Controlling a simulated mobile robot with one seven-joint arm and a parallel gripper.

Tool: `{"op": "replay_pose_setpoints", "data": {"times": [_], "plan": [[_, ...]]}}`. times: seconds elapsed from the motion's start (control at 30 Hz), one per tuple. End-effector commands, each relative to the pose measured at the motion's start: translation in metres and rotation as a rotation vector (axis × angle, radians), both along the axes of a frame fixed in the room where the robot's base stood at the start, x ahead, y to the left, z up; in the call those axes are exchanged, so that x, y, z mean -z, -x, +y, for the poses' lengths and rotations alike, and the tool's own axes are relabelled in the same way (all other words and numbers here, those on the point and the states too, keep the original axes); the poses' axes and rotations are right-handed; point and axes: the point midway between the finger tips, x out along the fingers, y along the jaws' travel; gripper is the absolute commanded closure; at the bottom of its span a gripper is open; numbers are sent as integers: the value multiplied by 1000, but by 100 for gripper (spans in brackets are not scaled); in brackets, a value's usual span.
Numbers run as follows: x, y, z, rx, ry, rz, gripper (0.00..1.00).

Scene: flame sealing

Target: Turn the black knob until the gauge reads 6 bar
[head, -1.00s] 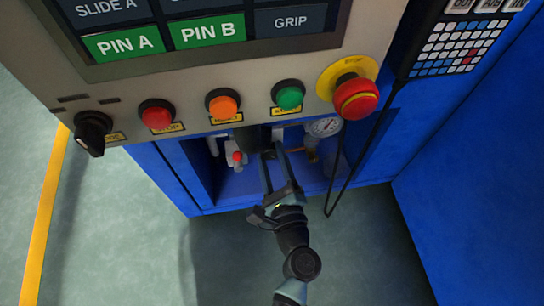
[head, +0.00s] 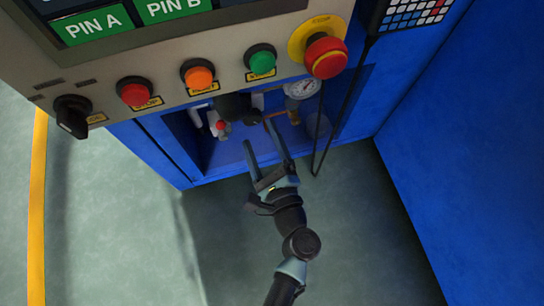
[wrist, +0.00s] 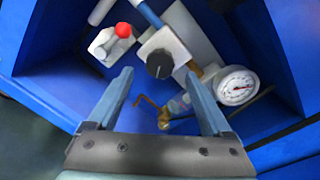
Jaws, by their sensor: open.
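The black knob (wrist: 160,63) sits on a grey-white regulator body inside the blue recess; in the head view the knob (head: 253,117) shows below the panel. The round white gauge (wrist: 237,86) is to its right, also seen in the head view (head: 302,88). Its needle is too small to read surely. My gripper (head: 261,136) is open and empty, pointing into the recess below the knob. In the wrist view the fingers (wrist: 159,82) stand left and right of the knob's line, apart from it.
A red-tipped lever valve (wrist: 123,30) is left of the knob. Brass fittings and a bent copper-coloured piece (wrist: 150,103) lie near the gauge. The panel above carries a red emergency button (head: 326,57), coloured buttons and a black selector (head: 72,115). A black cable hangs right of the gauge.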

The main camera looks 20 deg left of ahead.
Motion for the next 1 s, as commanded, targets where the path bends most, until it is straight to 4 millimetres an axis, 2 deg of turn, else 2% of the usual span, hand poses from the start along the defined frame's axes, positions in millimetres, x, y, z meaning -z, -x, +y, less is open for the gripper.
{"op": "replay_pose_setpoints", "data": {"times": [0.03, 0.2, 0.4, 0.6, 1.0], "plan": [[-5, 11, -8, 6, -1, 5, 16], [-6, 41, -30, 4, -1, 5, 16], [-6, 63, -47, 2, -1, 2, 16], [-5, 70, -52, 1, 1, -1, 16], [-4, 70, -52, 0, 0, 0, 16]]}}
